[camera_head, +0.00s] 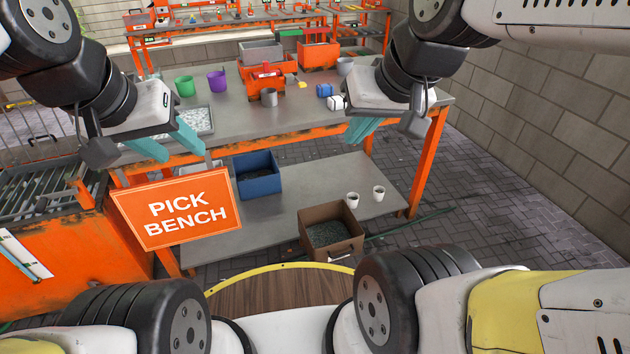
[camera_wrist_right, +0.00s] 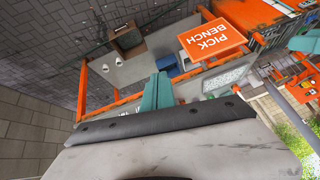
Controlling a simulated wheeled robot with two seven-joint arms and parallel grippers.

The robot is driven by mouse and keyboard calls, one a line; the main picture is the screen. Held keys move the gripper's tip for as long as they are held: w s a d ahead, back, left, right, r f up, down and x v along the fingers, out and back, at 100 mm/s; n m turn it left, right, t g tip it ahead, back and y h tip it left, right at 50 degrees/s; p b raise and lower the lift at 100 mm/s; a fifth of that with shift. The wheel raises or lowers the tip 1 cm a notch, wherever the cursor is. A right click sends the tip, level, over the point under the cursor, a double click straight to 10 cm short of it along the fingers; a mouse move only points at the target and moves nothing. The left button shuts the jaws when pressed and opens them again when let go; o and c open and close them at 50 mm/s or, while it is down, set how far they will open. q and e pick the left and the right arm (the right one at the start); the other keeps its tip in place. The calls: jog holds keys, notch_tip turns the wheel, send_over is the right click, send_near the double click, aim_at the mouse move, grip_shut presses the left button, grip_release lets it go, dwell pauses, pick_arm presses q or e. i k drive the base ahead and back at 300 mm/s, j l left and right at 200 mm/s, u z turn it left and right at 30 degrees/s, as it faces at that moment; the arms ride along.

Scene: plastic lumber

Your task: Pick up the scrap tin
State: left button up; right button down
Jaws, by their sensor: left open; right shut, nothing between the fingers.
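A small grey metal tin (camera_head: 269,97) stands upright on the grey bench top (camera_head: 235,122), in front of an orange bin. A second grey tin-like cup (camera_head: 345,66) stands further back to the right. I cannot tell which one is the scrap tin. My left gripper (camera_head: 169,142) is open and empty, near the bench's front edge and left of the tins. My right gripper (camera_head: 362,129) is shut and empty at the front right of the bench, apart from both tins. Its teal fingers also show together in the right wrist view (camera_wrist_right: 157,92).
Purple (camera_head: 217,81) and green (camera_head: 184,86) cups, a blue item (camera_head: 324,90) and an orange bin (camera_head: 266,78) stand on the bench. The lower shelf holds a blue bin (camera_head: 258,181), a brown box (camera_head: 331,216) and two white cups. An orange PICK BENCH sign (camera_head: 180,225) hangs in front.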

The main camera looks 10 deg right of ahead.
aim_at(269, 96)
jog(key=i+l+u, duration=0.55)
jog(key=l, duration=0.35)
jog(key=i+l+u, duration=0.4)
jog(key=l, duration=0.3)
jog(key=i+l+u, duration=0.15)
jog(key=l, duration=0.25)
